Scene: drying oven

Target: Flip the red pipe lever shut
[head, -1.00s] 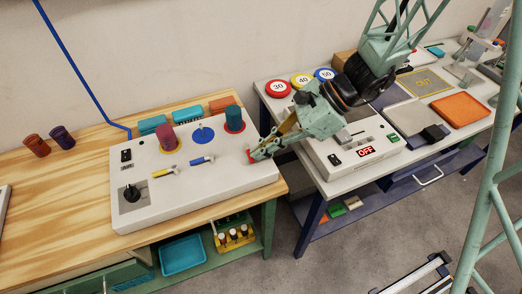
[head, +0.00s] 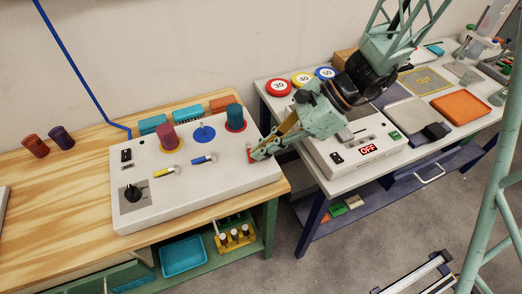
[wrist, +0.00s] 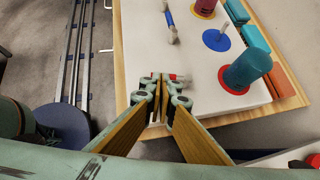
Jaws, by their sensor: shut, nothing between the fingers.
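The red pipe lever (head: 249,151) is at the right end of the white panel box (head: 150,212), mostly hidden by my gripper in the head view. In the wrist view a small red piece of the lever (wrist: 174,77) shows beside my fingertips. My gripper (head: 256,156) is shut and empty, low over the box's right end, with its tips right at the lever. The wrist view shows the closed fingertips (wrist: 160,82) against the white surface. Whether they touch the lever I cannot tell.
A yellow lever (head: 167,171) and a blue lever (head: 203,160) lie left of the red one. A teal cylinder (head: 234,117) stands behind it on the box. A second bench with a white device showing OFF (head: 368,149) is to the right, under my arm.

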